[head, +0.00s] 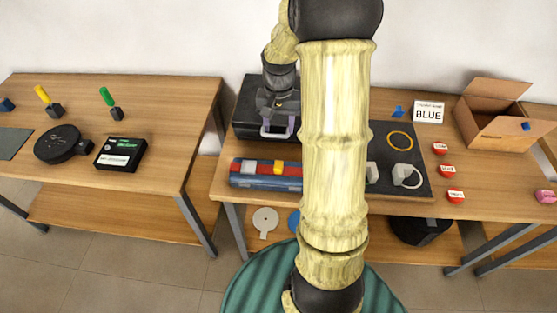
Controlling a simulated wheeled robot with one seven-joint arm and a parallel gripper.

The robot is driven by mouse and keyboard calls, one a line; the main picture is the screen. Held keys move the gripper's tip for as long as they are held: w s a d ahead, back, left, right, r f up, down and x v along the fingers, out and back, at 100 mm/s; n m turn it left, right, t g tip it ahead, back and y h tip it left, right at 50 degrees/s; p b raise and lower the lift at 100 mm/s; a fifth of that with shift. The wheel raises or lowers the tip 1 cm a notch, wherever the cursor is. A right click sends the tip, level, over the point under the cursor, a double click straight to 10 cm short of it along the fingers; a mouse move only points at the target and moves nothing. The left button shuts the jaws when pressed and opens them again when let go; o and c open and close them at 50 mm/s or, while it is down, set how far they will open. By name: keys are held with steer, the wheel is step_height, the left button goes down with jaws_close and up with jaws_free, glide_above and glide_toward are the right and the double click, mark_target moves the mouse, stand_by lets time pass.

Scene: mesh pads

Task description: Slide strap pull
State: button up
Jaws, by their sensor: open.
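A black case (246,107) stands at the back left of the middle table. A pale lilac loop or handle (277,133), which may be the strap pull, shows at its front. My gripper (278,116) is open in front of the case, just above this loop as seen in the head view. I cannot tell whether the fingers touch it. My own pale arm hides the right side of the case and the middle of the table.
A blue bundle with red and yellow bands (266,174) lies at the table's front edge.

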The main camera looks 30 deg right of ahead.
mark_target(278, 165)
steer(key=shift+s, duration=0.1)
step_height(278, 165, down, 17)
steer(key=shift+a+f+p, duration=0.1)
steer(key=shift+f+p, duration=0.1)
steer(key=shift+p, duration=1.05)
steer(key=shift+c, duration=0.4)
jaws_close()
